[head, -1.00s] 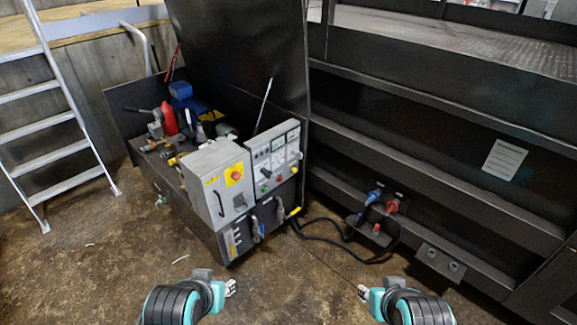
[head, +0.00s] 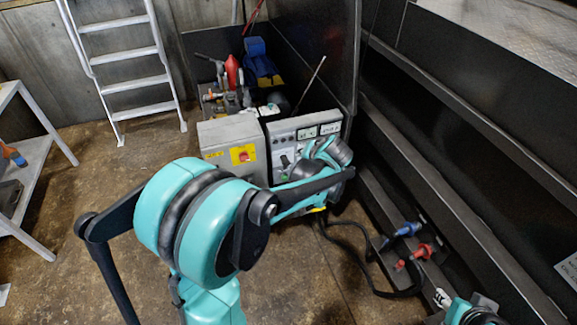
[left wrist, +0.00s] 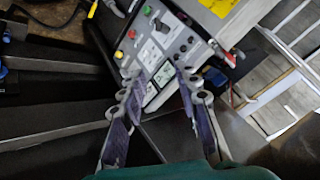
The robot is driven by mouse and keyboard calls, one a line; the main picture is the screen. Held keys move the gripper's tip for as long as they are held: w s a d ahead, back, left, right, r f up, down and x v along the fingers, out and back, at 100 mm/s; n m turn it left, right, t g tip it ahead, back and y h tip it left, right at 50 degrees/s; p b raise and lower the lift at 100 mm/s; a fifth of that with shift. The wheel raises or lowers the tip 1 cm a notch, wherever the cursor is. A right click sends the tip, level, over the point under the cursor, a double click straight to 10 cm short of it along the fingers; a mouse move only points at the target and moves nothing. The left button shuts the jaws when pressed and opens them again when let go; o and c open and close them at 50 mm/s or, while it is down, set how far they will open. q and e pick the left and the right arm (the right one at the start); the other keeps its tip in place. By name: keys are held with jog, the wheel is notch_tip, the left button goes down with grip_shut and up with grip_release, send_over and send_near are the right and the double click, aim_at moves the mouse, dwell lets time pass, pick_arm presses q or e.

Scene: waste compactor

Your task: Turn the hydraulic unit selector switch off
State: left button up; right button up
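The hydraulic unit's control panel (head: 303,132) stands beside a grey box (head: 222,136) with a red rotary switch on a yellow plate (head: 243,154). In the left wrist view the panel (left wrist: 152,55) appears turned, with a red button (left wrist: 118,54), a green button (left wrist: 131,34) and a black knob (left wrist: 147,10). I cannot tell which control is the selector or its setting. My left gripper (left wrist: 160,78) is open and empty in front of the panel; my arm hides its fingers and the lower panel in the head view. My right gripper (head: 441,298) is low at right, its opening unclear.
Blue (head: 405,230) and red (head: 418,252) plugs with black cables sit right of the unit. The dark compactor wall (head: 470,150) bounds the right. A ladder (head: 130,60) and grey table (head: 30,165) stand left, with open floor between.

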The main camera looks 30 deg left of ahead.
pick_arm(q)
jog(key=w+a+f+n+y, duration=0.1)
jog(key=w+a+f+y, duration=0.2)
jog(key=f, duration=0.5)
jog(key=w+a+f+y, duration=0.25)
jog(key=w+f, duration=0.25)
jog(key=f, duration=0.3)
jog(key=w+a+f+n+y, duration=0.15)
jog(key=w+a+f, duration=0.25)
jog(key=f, duration=0.4)
jog(key=x, duration=0.2)
jog(key=b+x, duration=0.1)
jog(key=x, duration=0.2)
jog(key=b+x, duration=0.1)
jog(key=x, duration=0.1)
jog(key=shift+s+a+r, duration=0.1)
jog(key=shift+s+a, duration=0.05)
jog(key=shift+a, duration=0.25)
grip_shut()
